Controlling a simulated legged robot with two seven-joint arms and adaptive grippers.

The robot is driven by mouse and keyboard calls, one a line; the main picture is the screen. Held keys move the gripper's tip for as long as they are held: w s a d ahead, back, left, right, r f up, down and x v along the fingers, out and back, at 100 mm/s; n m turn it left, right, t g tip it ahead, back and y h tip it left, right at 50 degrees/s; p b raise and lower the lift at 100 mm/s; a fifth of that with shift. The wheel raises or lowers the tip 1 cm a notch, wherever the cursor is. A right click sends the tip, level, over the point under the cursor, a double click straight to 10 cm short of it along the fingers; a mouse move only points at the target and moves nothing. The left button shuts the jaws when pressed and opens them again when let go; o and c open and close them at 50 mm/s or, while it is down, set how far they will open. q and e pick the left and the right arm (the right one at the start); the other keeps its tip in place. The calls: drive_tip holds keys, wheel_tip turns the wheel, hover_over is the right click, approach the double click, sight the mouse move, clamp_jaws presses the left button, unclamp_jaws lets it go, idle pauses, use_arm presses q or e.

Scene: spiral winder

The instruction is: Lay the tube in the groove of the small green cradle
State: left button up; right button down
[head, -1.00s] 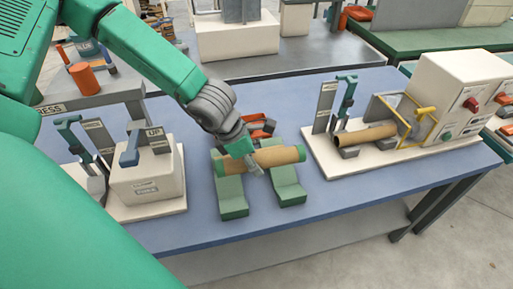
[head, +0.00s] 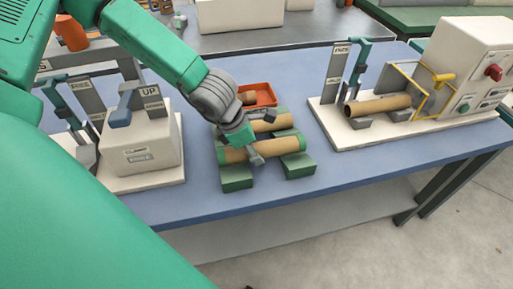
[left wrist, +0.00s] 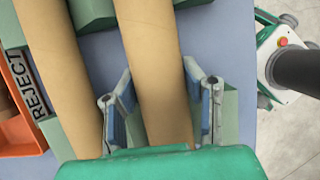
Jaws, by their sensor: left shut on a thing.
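My left gripper (head: 256,157) is shut on this tube. In the left wrist view the gripper (left wrist: 162,108) has one finger on each side of the tube (left wrist: 153,65). A second tan tube (head: 268,124) lies parallel just behind it on the cradle, and shows at left in the wrist view (left wrist: 60,70). The groove under the held tube is hidden, so I cannot tell whether it touches. My right gripper is not in view.
An orange tray (head: 264,94) stands behind the cradle; a REJECT label (left wrist: 26,82) shows beside it. A winder (head: 470,75) with another tube (head: 378,105) stands at right. A white box station (head: 140,145) stands at left. Blue table (head: 200,200) is free in front.

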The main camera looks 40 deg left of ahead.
sight(256, 148)
use_arm(q)
drive_tip(key=shift+d+f, duration=0.1)
drive_tip(key=shift+f, duration=0.2)
drive_tip(key=shift+d, duration=0.2)
drive_tip(key=shift+d+r, duration=0.15)
drive_tip(key=shift+d, duration=0.25)
drive_tip(key=o, duration=1.3)
drive_tip(key=shift+d, duration=0.1)
drive_tip(key=shift+c, duration=0.2)
drive_tip(key=shift+a, duration=0.65)
drive_tip(key=shift+a+r, duration=0.1)
drive_tip(key=shift+r, duration=0.1)
drive_tip(key=v, duration=0.3)
drive_tip(key=d+v, duration=0.1)
drive_tip(key=v, duration=0.1)
drive_tip(key=shift+r, duration=0.3)
drive_tip(key=v, duration=0.4)
drive_tip(key=shift+s+a+r, duration=0.15)
drive_tip(key=shift+a, duration=0.25)
drive_tip(key=shift+s+a+r, duration=0.15)
drive_tip(key=shift+a+r, duration=0.15)
drive_tip(key=shift+r, duration=0.15)
drive_tip(key=shift+s+d+r, duration=0.1)
drive_tip(key=shift+r, duration=0.05)
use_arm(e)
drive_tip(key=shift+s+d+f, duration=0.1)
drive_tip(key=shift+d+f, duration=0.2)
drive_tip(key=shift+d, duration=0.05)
